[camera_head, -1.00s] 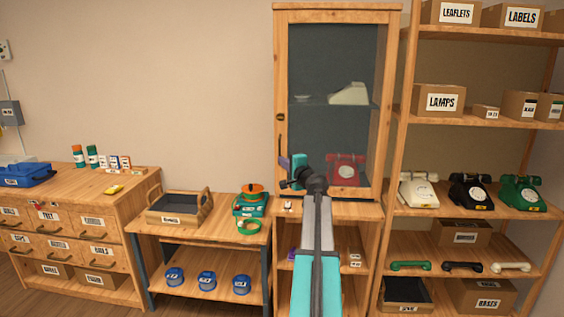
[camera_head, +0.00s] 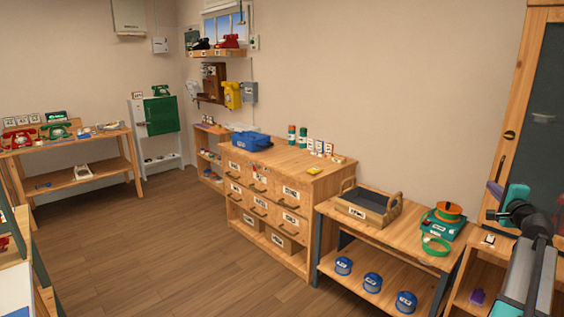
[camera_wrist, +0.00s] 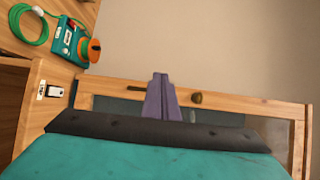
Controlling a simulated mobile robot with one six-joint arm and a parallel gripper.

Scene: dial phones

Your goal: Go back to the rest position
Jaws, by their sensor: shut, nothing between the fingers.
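My gripper (camera_head: 494,191) is at the right edge of the head view, on my raised teal and grey arm. In that view it overlaps the lower part of the wooden cabinet's glass door (camera_head: 541,110). In the wrist view the purple fingers of my gripper (camera_wrist: 161,92) are together with nothing between them. The cabinet front (camera_wrist: 118,88) lies beyond them, with a dark round knob (camera_wrist: 197,98). I cannot tell the distance between fingers and door.
A low bench (camera_head: 335,213) with a wooden tray (camera_head: 367,207) and a teal device with an orange reel (camera_head: 443,223) stands left of my arm. A drawer unit (camera_head: 285,167) is further left. Open wooden floor (camera_head: 160,250) lies left, with a phone table (camera_head: 75,148) beyond.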

